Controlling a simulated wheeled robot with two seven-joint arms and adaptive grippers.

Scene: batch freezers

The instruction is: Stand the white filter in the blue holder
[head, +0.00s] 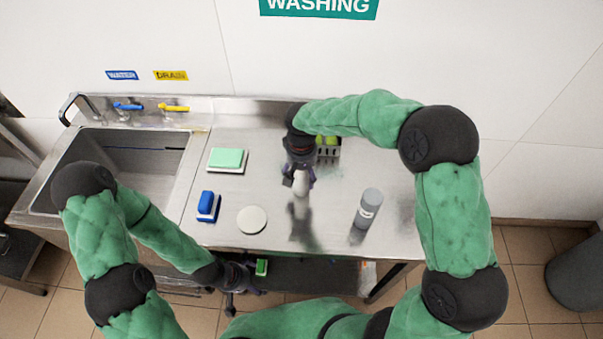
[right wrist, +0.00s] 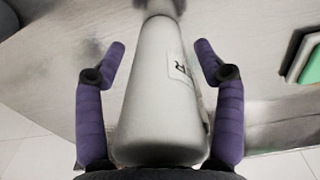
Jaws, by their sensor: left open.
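A flat white disc (head: 252,220), which looks like the white filter, lies on the steel counter. A blue block-like piece with a white part (head: 208,206) sits left of it. It may be the blue holder, but its shape is too small to tell. My right gripper (head: 300,184) points down over the middle of the counter, right of the disc. In the right wrist view its fingers (right wrist: 160,58) are open on both sides of a grey labelled cylinder (right wrist: 160,110), with gaps visible. My left gripper (head: 238,293) is open and empty in front of the counter's front edge.
A grey cylinder (head: 367,208) stands at the right of the counter. A green pad on a white base (head: 228,159) lies behind the disc. A rack with green items (head: 328,150) is partly hidden behind my right arm. The sink (head: 140,160) is at left.

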